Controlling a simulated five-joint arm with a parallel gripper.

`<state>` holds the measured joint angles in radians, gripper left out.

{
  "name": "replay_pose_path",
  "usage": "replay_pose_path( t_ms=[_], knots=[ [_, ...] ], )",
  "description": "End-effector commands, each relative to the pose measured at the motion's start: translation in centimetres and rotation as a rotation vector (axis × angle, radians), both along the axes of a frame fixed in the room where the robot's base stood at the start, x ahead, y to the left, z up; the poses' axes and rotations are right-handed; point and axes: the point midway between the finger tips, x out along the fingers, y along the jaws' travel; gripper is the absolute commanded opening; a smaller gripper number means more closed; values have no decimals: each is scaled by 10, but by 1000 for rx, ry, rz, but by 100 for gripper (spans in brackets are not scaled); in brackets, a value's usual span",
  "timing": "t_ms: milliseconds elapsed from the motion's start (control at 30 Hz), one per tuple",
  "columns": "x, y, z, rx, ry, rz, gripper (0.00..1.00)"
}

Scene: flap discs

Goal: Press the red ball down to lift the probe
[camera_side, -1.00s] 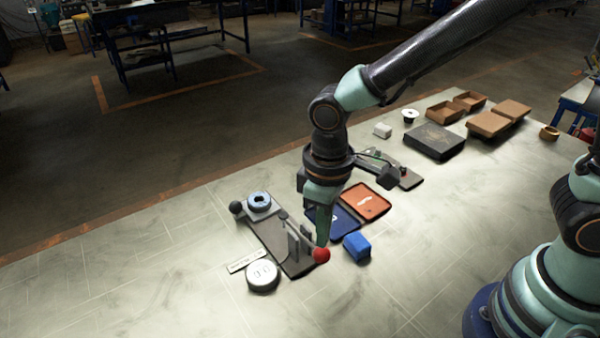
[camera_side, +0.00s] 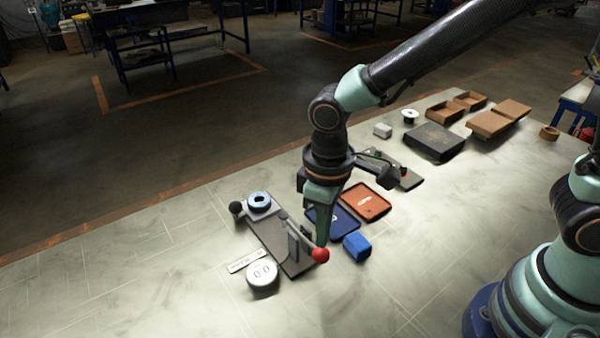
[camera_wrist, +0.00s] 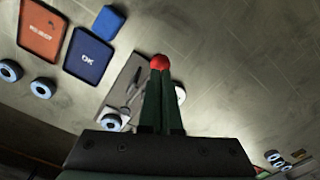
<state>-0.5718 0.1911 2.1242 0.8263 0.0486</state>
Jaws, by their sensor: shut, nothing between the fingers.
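The red ball (camera_side: 320,255) is the end knob of a slanting lever on the grey gauge fixture (camera_side: 270,236). My gripper (camera_side: 322,244) is shut and empty, pointing down with its fingertips at the ball. In the wrist view the ball (camera_wrist: 159,62) shows just beyond the tips of my gripper (camera_wrist: 160,76). Touching or a tiny gap, I cannot tell. A flap disc (camera_side: 259,199) sits at the fixture's far end. A round white dial (camera_side: 262,272) lies beside it. The probe tip is too small to make out.
A blue block (camera_side: 357,246), a blue tray (camera_side: 335,222) and an orange tray (camera_side: 366,203) lie to the right of the fixture. A dark box (camera_side: 434,141) and brown boxes stand farther back. The table front is clear.

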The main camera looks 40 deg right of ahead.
Motion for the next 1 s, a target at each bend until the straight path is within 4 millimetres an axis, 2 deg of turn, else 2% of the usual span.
replay_pose_path(
  t_ms=[367, 1000],
  knots=[
    [0, 0, -1, 0, 0, 0, 0],
    [0, 0, -21, 0, 1, 0, 0]
  ],
)
